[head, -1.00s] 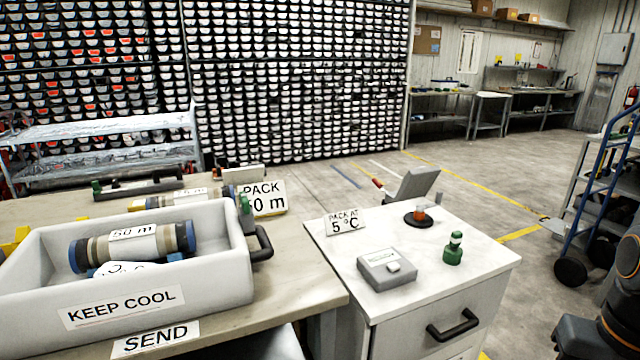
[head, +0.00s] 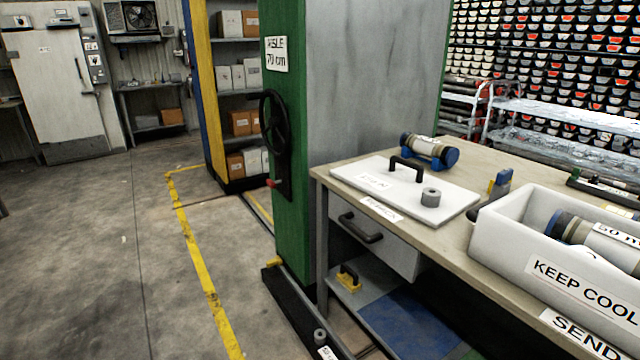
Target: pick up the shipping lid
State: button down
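The shipping lid (head: 385,192) is a flat white slab lying on the workbench top, left of the white box. A black arched handle (head: 406,168) stands on it. A small grey ring-shaped cylinder (head: 430,198) sits on the lid near its right front part. A label lies on the lid's left part, too small to read. The white box (head: 500,240), marked KEEP COOL, is open and holds a core tube (head: 610,245). My gripper is not in view, so I cannot see its state.
A core tube on blue supports (head: 428,150) stands just behind the lid. The workbench (head: 450,232) has a drawer with a dark handle (head: 360,228). A green shelving end with a black handwheel (head: 275,130) rises left of the bench. The floor further left is clear.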

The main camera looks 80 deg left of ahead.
aim_at(403, 184)
jog(key=u, duration=2.65)
jog(key=k, duration=0.4)
jog(key=u, duration=1.3)
jog(key=i, duration=1.75)
jog(key=z, duration=0.9)
jog(key=i, duration=0.9)
jog(key=z, duration=1.25)
jog(key=i, duration=0.4)
jog(key=z, duration=0.3)
